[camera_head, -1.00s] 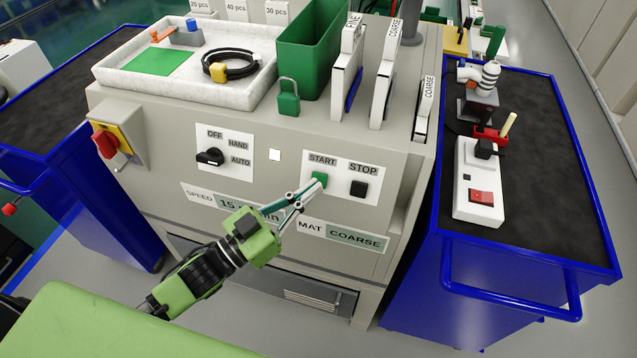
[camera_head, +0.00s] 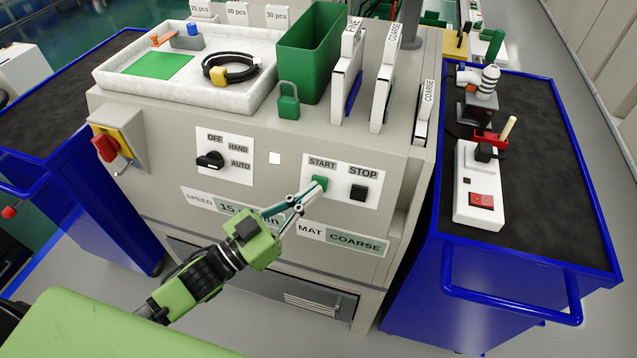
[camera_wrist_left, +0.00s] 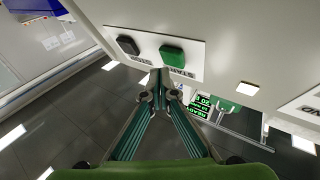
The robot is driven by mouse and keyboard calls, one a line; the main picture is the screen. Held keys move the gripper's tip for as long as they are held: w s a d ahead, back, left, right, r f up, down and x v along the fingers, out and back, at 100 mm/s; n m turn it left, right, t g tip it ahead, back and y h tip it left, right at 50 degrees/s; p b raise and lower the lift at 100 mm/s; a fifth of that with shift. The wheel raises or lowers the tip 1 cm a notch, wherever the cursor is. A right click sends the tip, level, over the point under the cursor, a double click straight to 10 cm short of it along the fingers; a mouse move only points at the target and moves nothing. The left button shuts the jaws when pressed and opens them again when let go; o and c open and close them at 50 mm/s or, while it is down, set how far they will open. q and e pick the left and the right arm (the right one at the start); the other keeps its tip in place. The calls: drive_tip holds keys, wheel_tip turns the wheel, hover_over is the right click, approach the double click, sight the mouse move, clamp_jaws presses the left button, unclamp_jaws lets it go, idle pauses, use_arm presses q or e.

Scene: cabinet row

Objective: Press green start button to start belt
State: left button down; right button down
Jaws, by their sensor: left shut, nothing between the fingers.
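The green start button (camera_head: 320,183) sits under the START label on a white plate of the grey cabinet (camera_head: 280,192). The black stop button (camera_head: 358,192) is to its right. My left gripper (camera_head: 314,188) is shut and empty, its fingertips right at the start button's lower left edge. In the left wrist view the fingertips (camera_wrist_left: 160,74) lie just beside the green button (camera_wrist_left: 172,55), near its plate. I cannot tell whether they touch it. The black stop button (camera_wrist_left: 128,45) also shows there. My right gripper is not in view.
A black selector knob (camera_head: 210,160) and a small pale square (camera_head: 275,158) are left of the buttons. A red switch (camera_head: 105,147) juts out farther left. A green padlock (camera_head: 289,104) is above. A blue trolley (camera_head: 500,255) stands close on the right.

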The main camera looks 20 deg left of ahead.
use_arm(q)
drive_tip(key=shift+w, duration=0.1)
idle(0.4)
drive_tip(key=shift+w+f, duration=0.15)
drive_tip(key=shift+w, duration=0.2)
drive_tip(key=shift+w+f, duration=0.15)
drive_tip(key=shift+w, duration=0.25)
idle(0.7)
drive_tip(key=shift+s, duration=0.1)
drive_tip(key=shift+s+r+p, duration=0.3)
drive_tip(key=shift+s+p, duration=0.3)
drive_tip(key=shift+s, duration=0.15)
drive_tip(key=s+p, duration=0.1)
drive_tip(key=s+r+p, duration=0.1)
drive_tip(key=s, duration=0.1)
drive_tip(key=s+r+p, duration=0.1)
drive_tip(key=shift+s+a, duration=0.1)
drive_tip(key=shift+s, duration=0.2)
